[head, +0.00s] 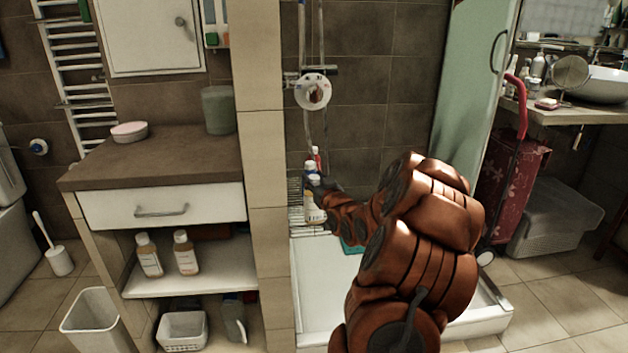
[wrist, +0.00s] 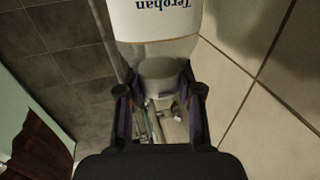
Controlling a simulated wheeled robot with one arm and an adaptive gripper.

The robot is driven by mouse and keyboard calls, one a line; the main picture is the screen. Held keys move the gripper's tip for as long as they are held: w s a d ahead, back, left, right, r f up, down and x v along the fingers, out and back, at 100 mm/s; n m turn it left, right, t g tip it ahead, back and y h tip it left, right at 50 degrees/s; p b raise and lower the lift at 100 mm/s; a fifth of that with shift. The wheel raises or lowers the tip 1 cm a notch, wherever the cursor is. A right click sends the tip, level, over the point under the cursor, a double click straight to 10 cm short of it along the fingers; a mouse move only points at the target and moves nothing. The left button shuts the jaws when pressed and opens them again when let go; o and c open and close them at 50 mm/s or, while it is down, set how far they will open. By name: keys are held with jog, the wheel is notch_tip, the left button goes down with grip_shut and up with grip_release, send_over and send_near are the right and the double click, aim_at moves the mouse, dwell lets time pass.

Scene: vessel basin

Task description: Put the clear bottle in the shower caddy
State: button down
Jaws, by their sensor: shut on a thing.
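The clear bottle has a white label reading "Terohan" and a grey cap. In the wrist view the bottle (wrist: 155,50) fills the top, with its cap toward my fingers. My gripper (wrist: 160,95) is shut around the cap end. In the head view my gripper (head: 326,187) is at the shower wall, partly hidden by my arm. A pale labelled bottle (head: 314,210) shows just below it, in front of the caddy. The shower caddy (head: 295,190) is a wire rack on the wall, mostly hidden. I cannot tell whether the held bottle touches it.
Bottles with blue and red tops (head: 311,166) stand close by at the caddy. A tiled pillar (head: 262,180) borders it on the left. The shower tray (head: 325,285) lies below, and a glass door (head: 465,95) stands to the right.

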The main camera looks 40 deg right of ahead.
jog(key=c, duration=0.8)
grip_release()
jog(key=shift+o, duration=0.2)
jog(key=shift+r, duration=0.1)
jog(key=b+v, duration=0.4)
jog(key=v, duration=0.8)
jog(key=shift+b, duration=0.35)
